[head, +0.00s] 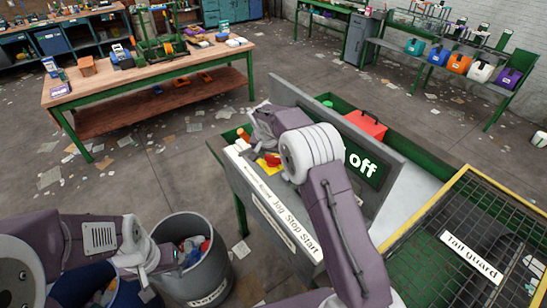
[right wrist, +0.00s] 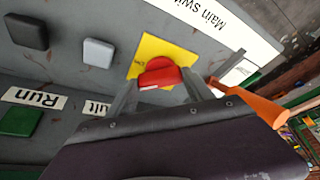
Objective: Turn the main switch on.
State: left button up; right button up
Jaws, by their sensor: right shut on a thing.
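The main switch is a red knob (right wrist: 160,73) on a yellow plate (right wrist: 150,47), beside a white label reading "Main swi…" (right wrist: 205,14). In the head view its yellow plate (head: 268,163) shows on the grey control panel, partly covered by my right arm. My right gripper (right wrist: 162,88) is shut on the red knob, a finger on each side. A dark green sign on the panel's upright board reads "off" (head: 362,165). My left gripper (head: 163,262) hangs over the grey bin at lower left, away from the panel; its fingers are unclear.
A grey bin (head: 215,285) stands left of the panel. A yellow-edged mesh guard (head: 440,205) lies right.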

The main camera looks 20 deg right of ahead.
jog(key=shift+w+r+m+g+h, duration=0.1)
jog(key=shift+m+g+h, duration=0.2)
jog(key=shift+m, duration=0.7)
jog(key=shift+a+r+m+p, duration=0.1)
jog(key=shift+m+p, duration=0.5)
jog(key=shift+m, duration=0.3)
jog(key=shift+m+g+h+p, duration=0.5)
jog(key=shift+m+p, duration=0.45)
jog(key=shift+m, duration=0.15)
jog(key=shift+a+m+g+p, duration=0.1)
jog(key=shift+m+g+p, duration=0.3)
jog(key=shift+m+p, duration=0.55)
jog(key=o, duration=1.4)
jog(key=shift+f, duration=0.2)
jog(key=shift+c, duration=0.2)
